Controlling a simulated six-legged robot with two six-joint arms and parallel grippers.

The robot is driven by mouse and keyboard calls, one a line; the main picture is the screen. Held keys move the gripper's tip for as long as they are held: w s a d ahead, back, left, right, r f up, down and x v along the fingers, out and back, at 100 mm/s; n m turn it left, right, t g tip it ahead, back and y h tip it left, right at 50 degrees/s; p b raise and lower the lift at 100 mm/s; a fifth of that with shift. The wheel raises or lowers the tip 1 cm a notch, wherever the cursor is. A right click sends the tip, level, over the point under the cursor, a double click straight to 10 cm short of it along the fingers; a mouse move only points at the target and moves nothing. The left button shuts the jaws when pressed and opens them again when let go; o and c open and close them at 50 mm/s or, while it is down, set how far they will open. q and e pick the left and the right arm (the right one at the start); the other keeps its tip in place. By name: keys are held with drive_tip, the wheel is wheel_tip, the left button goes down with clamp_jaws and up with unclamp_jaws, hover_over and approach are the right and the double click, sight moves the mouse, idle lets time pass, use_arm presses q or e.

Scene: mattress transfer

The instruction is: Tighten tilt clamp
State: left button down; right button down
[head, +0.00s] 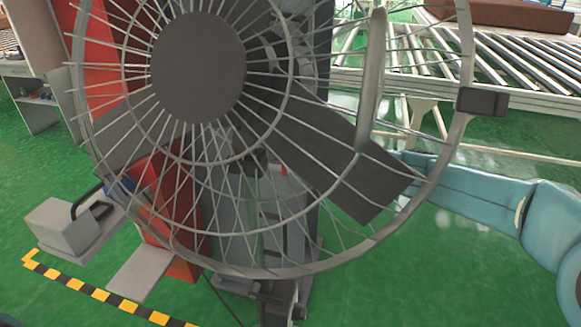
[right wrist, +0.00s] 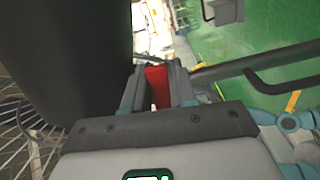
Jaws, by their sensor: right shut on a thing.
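A large fan with a round wire cage (head: 372,75) and a dark round hub (head: 198,68) fills the middle of the head view. A small red part (head: 284,170) shows behind the cage; I cannot tell whether it is the tilt clamp. My right arm comes in from the right, and its gripper is hidden behind the fan in that view. In the right wrist view my right gripper (right wrist: 158,88) is shut on a red piece (right wrist: 157,84), which looks like the clamp's handle. My left gripper is not in view.
A roller conveyor (head: 395,50) with a brown block (head: 515,14) on it stands at the back right. A red and grey machine (head: 175,205) stands behind the fan at the left. Yellow-black tape (head: 97,292) marks the green floor, which is clear at the lower right.

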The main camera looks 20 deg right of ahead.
drive_tip(key=shift+r+n+b, duration=0.3)
drive_tip(key=shift+n+b, duration=0.1)
drive_tip(key=shift+n, duration=0.4)
drive_tip(key=c, duration=1)
unclamp_jaws()
drive_tip(key=shift+d+r, duration=0.1)
